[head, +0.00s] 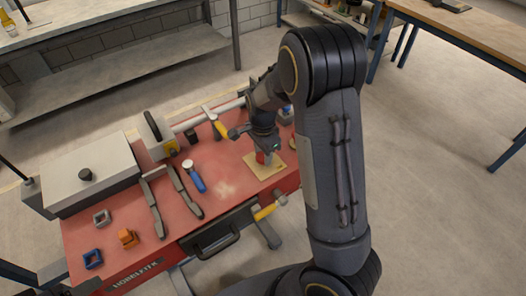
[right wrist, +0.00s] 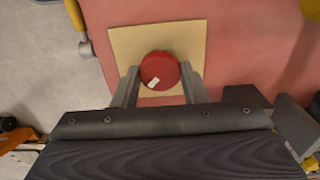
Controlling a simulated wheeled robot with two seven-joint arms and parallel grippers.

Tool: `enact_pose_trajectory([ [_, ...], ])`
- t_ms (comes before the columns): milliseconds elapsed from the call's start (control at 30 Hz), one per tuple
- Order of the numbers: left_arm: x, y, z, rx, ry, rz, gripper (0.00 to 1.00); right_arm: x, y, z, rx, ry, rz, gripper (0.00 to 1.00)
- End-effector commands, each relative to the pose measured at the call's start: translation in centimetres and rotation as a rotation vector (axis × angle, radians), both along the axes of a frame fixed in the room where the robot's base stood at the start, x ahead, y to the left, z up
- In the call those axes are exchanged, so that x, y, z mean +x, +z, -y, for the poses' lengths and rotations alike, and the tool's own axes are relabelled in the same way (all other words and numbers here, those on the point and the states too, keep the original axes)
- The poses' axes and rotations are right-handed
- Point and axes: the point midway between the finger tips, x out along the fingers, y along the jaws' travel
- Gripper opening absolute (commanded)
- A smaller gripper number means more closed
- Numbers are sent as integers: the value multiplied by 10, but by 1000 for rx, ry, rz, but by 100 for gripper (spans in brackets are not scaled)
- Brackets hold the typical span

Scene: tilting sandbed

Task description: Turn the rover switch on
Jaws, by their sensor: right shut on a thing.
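A red round knob (right wrist: 160,70) with a small white mark on its top stands on a tan square plate (right wrist: 190,35). The plate (head: 251,164) lies on the red worktop near its right end in the head view. My right gripper (right wrist: 158,80) is shut on the knob, with one finger on each side of it. In the head view my right gripper (head: 264,155) points down over the plate, and the knob is mostly hidden by it. I cannot make out a switch labelled as the rover's. My left gripper is not in view.
A yellow-handled hammer (head: 222,130) lies left of my right gripper.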

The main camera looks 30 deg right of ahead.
Motion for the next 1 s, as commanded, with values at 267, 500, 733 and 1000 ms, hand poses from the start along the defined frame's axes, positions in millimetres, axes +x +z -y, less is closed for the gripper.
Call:
enact_pose_trajectory([
  [267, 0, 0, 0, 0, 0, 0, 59, 0, 0, 0, 1, -11, 1, 17],
  [500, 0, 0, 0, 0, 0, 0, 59, 0, 0, 0, 1, -10, 1, 49],
  [733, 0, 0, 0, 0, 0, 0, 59, 0, 0, 0, 0, -9, 1, 61],
  [1000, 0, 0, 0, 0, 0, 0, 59, 1, 11, 0, 0, -7, 5, 61],
])
